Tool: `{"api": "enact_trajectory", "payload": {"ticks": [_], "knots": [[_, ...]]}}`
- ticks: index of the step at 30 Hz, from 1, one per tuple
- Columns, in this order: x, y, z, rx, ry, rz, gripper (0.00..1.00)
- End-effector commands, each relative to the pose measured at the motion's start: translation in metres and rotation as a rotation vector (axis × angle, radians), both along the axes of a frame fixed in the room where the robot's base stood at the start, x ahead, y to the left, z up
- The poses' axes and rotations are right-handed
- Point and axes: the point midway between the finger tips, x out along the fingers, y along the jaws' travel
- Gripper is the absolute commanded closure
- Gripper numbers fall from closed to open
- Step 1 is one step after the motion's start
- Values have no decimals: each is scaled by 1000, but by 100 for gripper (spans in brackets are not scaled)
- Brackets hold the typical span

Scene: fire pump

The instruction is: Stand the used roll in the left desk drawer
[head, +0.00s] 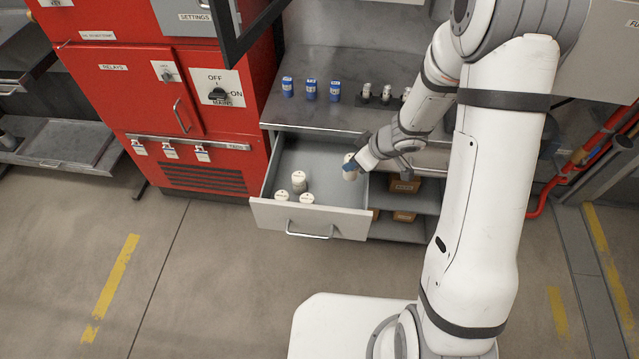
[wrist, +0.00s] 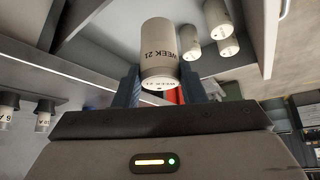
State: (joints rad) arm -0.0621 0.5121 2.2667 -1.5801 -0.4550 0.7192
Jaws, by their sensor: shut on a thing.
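My gripper (head: 352,166) is shut on a white roll (head: 349,174) at the right side of the open desk drawer (head: 330,186). In the wrist view my gripper (wrist: 160,88) has its blue fingers on either side of this roll (wrist: 160,45), which reads "WEEK 21". The drawer is pulled out, with a grey floor. Several white rolls stand in its left half: one farther back (head: 298,181) and two near the front (head: 282,195) (head: 307,198). Whether the held roll touches the drawer floor, I cannot tell.
On the desk top stand blue rolls (head: 311,89) and a dark holder with white rolls (head: 386,94). A red cabinet (head: 180,120) stands left of the drawer. Shelves with brown boxes (head: 404,185) lie to the right. The drawer's right half is mostly clear.

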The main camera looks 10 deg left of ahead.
Motion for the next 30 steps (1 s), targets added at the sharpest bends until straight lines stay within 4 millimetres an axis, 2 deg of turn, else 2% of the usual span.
{"api": "enact_trajectory", "payload": {"ticks": [3,9,18,23,30], "knots": [[-15,8,-11,1,1,167,86],[-30,9,-21,0,1,318,86],[-32,9,-73,-1,3,332,86],[-32,8,-83,-1,1,331,86],[-32,8,-115,-2,2,330,86]]}}
